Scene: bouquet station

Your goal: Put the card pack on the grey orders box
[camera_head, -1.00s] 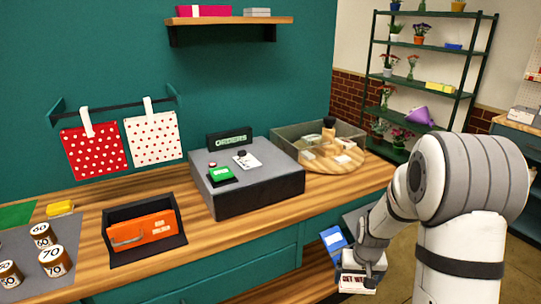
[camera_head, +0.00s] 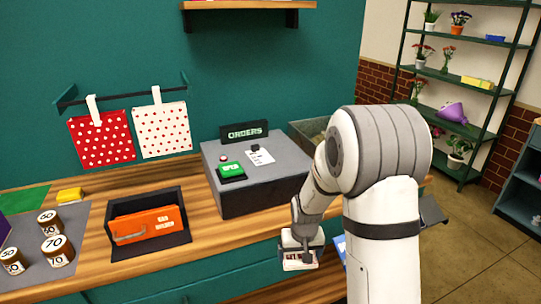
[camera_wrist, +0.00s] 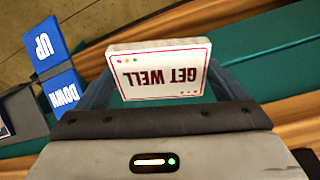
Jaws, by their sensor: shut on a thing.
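The card pack (camera_wrist: 160,72) is a white block with a thin red border and "GET WELL" on its face, upside down in the wrist view. My gripper (camera_head: 301,252) is shut on it, and the pack (camera_head: 299,264) shows below the fingers in the head view. The gripper holds it in front of the counter, near its front edge. The grey orders box (camera_head: 262,187) stands on the counter, up and left of the gripper and apart from it. An "ORDERS" sign, a green-topped device and a small white card are on its top.
A black tray with an orange case (camera_head: 146,224) sits left of the box. Several numbered jars (camera_head: 54,250) stand farther left. Blue UP (camera_wrist: 45,46) and DOWN (camera_wrist: 63,92) blocks show in the wrist view.

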